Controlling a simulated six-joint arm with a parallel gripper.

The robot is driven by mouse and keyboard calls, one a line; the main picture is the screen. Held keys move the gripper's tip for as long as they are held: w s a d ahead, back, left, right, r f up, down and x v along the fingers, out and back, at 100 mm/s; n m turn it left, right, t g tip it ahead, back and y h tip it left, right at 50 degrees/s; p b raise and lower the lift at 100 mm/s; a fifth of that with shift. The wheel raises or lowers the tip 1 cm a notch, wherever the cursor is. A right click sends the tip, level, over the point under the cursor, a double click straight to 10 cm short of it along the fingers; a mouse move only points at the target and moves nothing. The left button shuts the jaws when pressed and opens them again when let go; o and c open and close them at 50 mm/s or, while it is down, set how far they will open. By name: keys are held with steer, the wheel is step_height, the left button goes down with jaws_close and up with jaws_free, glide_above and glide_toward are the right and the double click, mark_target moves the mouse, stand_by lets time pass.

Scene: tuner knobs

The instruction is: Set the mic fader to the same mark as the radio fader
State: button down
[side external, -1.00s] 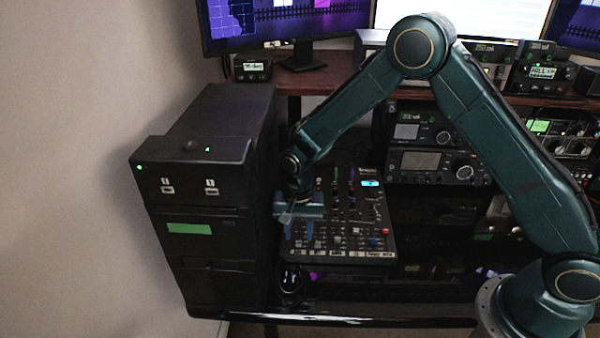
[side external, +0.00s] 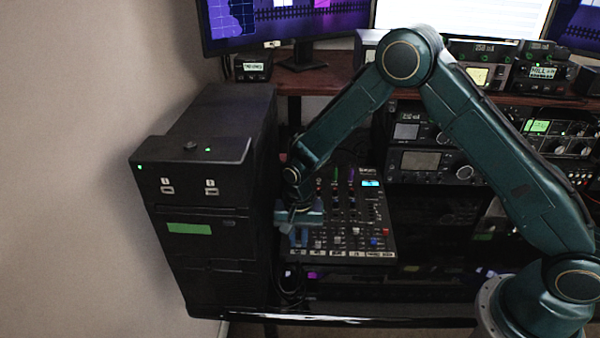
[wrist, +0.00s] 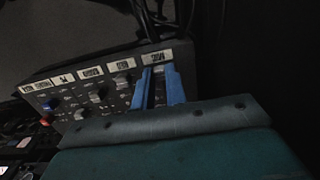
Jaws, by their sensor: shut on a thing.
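The black mixer (side external: 372,205) lies on the desk, with a row of faders and white labels along its front edge. My gripper (side external: 299,238) is over its front left corner, blue fingers pointing down. In the wrist view my gripper (wrist: 158,90) has its fingers close together at the end channel, beside the label (wrist: 155,58) that seems to be the mic one. The fingers hide the mic fader's cap between them, and its mark cannot be read. Other fader caps (wrist: 97,95) stand in the neighbouring channels. The radio fader's mark is too small to read.
A black tower case (side external: 205,190) stands close to the left of my gripper. Radios (side external: 432,162) are stacked to the right of the mixer. Dark cables (wrist: 150,20) run beyond the mixer's labelled edge in the wrist view. A shelf with monitors (side external: 300,60) is behind.

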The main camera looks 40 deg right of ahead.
steer(key=shift+w+d+r, duration=0.1)
steer(key=shift+w+d, duration=0.45)
steer(key=c, duration=1.4)
jaws_free()
steer(key=shift+c, duration=0.2)
steer(key=shift+r, duration=0.1)
step_height(320, 180, up, 14)
steer(key=shift+f, duration=0.2)
steer(key=shift+r, duration=0.1)
